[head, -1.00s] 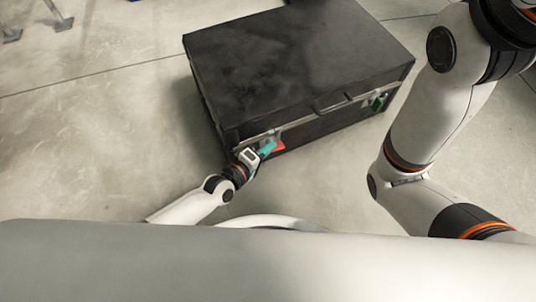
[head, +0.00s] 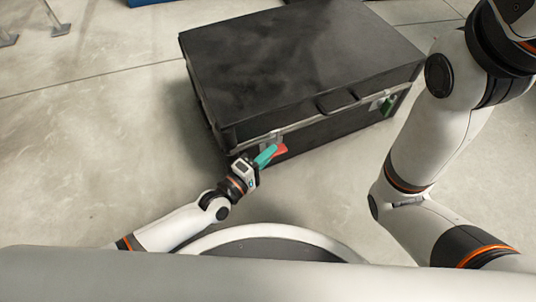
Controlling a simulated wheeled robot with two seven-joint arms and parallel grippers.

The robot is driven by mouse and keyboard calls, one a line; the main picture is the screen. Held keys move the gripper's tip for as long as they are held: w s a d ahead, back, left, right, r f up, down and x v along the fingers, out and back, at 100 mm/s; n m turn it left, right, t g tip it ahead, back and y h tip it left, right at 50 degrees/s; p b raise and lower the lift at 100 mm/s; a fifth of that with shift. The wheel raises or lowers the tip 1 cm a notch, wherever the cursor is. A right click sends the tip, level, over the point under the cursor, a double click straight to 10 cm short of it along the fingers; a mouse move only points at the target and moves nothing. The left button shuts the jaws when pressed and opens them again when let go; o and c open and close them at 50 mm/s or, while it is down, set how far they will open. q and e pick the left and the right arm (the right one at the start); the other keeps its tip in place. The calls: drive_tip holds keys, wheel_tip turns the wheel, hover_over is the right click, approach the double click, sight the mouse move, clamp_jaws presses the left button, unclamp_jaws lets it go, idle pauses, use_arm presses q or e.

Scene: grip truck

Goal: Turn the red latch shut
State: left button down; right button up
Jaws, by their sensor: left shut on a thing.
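The red latch (head: 279,152) is on the lower left of the front face of a large black case (head: 300,62). My left gripper (head: 266,156), with teal fingers, reaches the latch from the left and is shut on it. The fingers cover part of the latch, so its exact angle is hard to tell. The case lid is down. My right arm stands at the right of the head view, but its gripper is outside the picture.
A green latch (head: 387,105) is at the right end of the case's front. A dark handle (head: 337,102) sits between the latches. Bare concrete floor (head: 90,150) lies left of the case. Metal stand legs (head: 55,20) show at the top left.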

use_arm(q)
drive_tip(key=c, duration=1.5)
unclamp_jaws()
drive_tip(key=p+v, duration=0.5)
drive_tip(key=v, duration=0.7)
